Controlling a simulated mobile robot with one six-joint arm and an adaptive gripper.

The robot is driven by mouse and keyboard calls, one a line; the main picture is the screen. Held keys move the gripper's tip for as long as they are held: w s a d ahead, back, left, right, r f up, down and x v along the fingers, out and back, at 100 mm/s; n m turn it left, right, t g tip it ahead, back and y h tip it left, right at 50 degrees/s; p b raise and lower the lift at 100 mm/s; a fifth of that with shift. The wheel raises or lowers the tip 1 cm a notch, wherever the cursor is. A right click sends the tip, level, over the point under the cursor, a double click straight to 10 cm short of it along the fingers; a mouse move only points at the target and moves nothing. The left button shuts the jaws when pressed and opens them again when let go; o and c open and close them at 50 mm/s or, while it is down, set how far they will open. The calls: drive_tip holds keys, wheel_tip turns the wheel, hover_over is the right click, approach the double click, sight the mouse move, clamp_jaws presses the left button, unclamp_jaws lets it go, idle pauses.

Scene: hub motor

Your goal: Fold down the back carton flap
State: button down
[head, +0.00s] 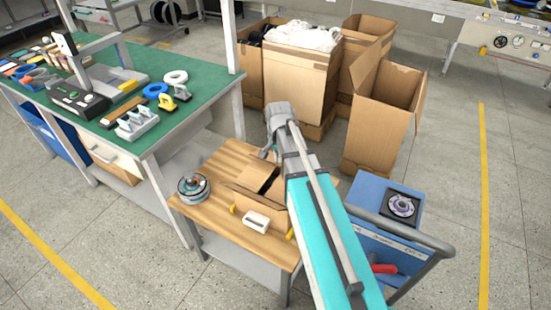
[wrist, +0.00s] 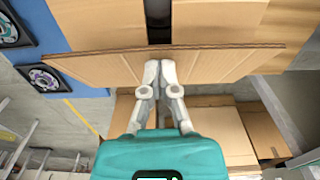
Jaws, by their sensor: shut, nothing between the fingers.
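The carton stands on the wooden table (head: 222,164), partly hidden by my arm in the head view. Its front wall (head: 262,206) shows there. In the wrist view two top panels (wrist: 105,22) lie nearly flat with a dark gap between them. The back carton flap (wrist: 100,68) stands up across that view, its corrugated edge towards the carton's opening. My gripper (wrist: 160,68) is shut and empty, fingertips at the outer face of the flap; contact is hard to tell. In the head view my gripper (head: 267,152) is above the carton's back side.
A hub motor (head: 193,188) sits left of the carton and a white block (head: 256,221) in front. A blue cart (head: 372,190) with another motor (head: 402,206) stands right. Large open cartons (head: 380,120) stand behind. A green workbench (head: 110,95) is at left.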

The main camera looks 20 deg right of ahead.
drive_tip(key=shift+f+b, duration=1.85)
drive_tip(key=shift+f, duration=0.15)
drive_tip(key=shift+r, duration=0.1)
wheel_tip(320, 180, up, 9)
drive_tip(key=p, duration=0.9)
drive_tip(key=s+a+r+n+p, duration=0.2)
drive_tip(key=s+r+n+p, duration=0.1)
drive_tip(key=s, duration=0.3)
drive_tip(key=s+a+r+n+p, duration=0.2)
drive_tip(key=s+r+n+p, duration=0.2)
drive_tip(key=s+n, duration=0.2)
drive_tip(key=shift+s+a, duration=0.25)
drive_tip(key=shift+a, duration=0.1)
